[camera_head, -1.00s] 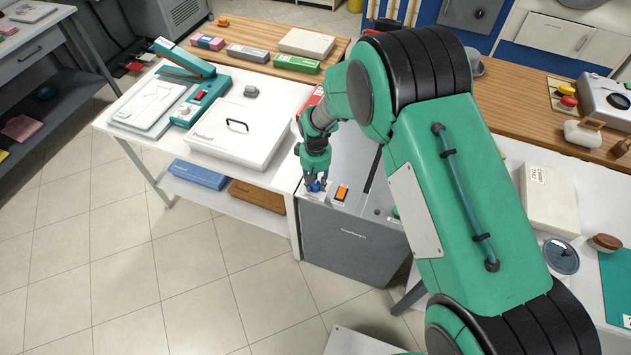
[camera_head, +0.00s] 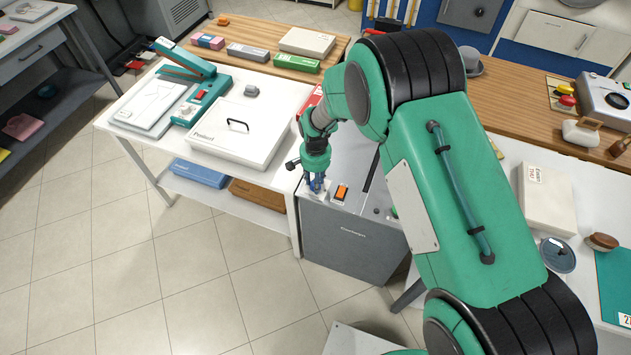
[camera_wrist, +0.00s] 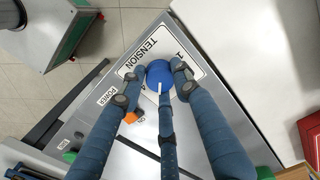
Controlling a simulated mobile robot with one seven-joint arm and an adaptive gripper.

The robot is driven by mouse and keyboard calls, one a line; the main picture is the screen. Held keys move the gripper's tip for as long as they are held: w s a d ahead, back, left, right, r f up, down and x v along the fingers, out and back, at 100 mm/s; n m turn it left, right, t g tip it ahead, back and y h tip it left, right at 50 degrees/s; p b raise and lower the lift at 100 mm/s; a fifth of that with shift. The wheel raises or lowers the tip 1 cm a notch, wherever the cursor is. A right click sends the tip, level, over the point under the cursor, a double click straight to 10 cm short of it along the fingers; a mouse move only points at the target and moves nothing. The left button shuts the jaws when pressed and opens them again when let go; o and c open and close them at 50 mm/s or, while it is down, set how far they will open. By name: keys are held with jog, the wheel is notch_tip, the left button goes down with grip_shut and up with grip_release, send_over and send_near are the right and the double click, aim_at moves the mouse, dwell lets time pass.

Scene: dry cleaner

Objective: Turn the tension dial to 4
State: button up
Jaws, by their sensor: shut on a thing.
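The tension dial (camera_wrist: 159,72) is a round blue knob on a white plate lettered TENSION (camera_wrist: 143,55). The dial's white pointer line points down in the wrist view, towards the middle finger. My gripper (camera_wrist: 158,80) is shut on the dial, with its blue fingers around it at left, right and below. In the head view my gripper (camera_head: 316,187) points down at the left front corner of the grey machine (camera_head: 350,240), and hides the dial.
An orange power switch (camera_head: 341,193) sits close to the right of my gripper; it also shows in the wrist view (camera_wrist: 130,118). A dark slot (camera_head: 371,171) runs along the machine's top. The floor in front is clear.

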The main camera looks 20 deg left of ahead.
jog(key=m, duration=0.4)
jog(key=shift+m, duration=0.3)
jog(key=m, duration=0.3)
jog(key=shift+m+p, duration=0.3)
jog(key=shift+m, duration=0.1)
jog(key=o, duration=1.2)
jog(key=shift+c, duration=0.2)
jog(key=shift+r, duration=0.1)
notch_tip(320, 180, up, 12)
